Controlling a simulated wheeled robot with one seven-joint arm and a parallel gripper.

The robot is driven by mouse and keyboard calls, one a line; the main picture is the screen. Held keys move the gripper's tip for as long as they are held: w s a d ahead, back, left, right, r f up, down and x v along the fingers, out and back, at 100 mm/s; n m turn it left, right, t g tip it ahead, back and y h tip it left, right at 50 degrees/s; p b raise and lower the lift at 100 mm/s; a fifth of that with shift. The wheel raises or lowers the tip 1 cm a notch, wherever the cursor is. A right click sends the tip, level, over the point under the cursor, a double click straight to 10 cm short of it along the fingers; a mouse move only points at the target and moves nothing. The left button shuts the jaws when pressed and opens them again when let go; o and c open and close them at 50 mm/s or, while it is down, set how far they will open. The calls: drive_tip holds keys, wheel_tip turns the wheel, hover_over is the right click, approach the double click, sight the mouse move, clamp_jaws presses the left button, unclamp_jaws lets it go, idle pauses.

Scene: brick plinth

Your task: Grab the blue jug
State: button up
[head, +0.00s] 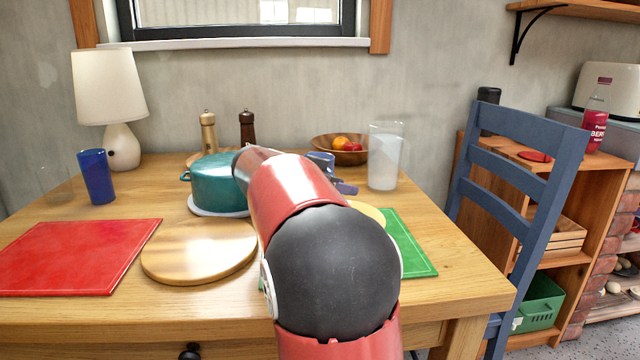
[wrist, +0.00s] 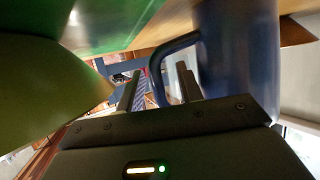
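The blue jug (wrist: 238,50) fills the right of the wrist view, close to my gripper. Its handle (wrist: 174,46) loops out to the left, with its lower part showing between my two fingers. My gripper (wrist: 159,68) is open, with the fingers apart on either side of that handle part. I cannot tell whether either finger touches it. In the head view only a small part of the jug (head: 322,159) shows behind my arm, and most of it is hidden.
A teal pot (head: 217,187) stands left of my arm, and a frosted tumbler (head: 384,160) to the right. A wooden bowl of fruit (head: 339,149) is behind. A blue cup (head: 97,176), lamp (head: 122,150), red mat (head: 80,257), round board (head: 198,250) and green mat (head: 411,248) share the table.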

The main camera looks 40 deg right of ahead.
clamp_jaws()
drive_tip(key=shift+r, duration=0.25)
idle(0.5)
wheel_tip(320, 180, up, 19)
drive_tip(key=p, duration=0.3)
drive_tip(key=shift+r, duration=0.2)
idle(1.0)
drive_tip(key=shift+r, duration=0.1)
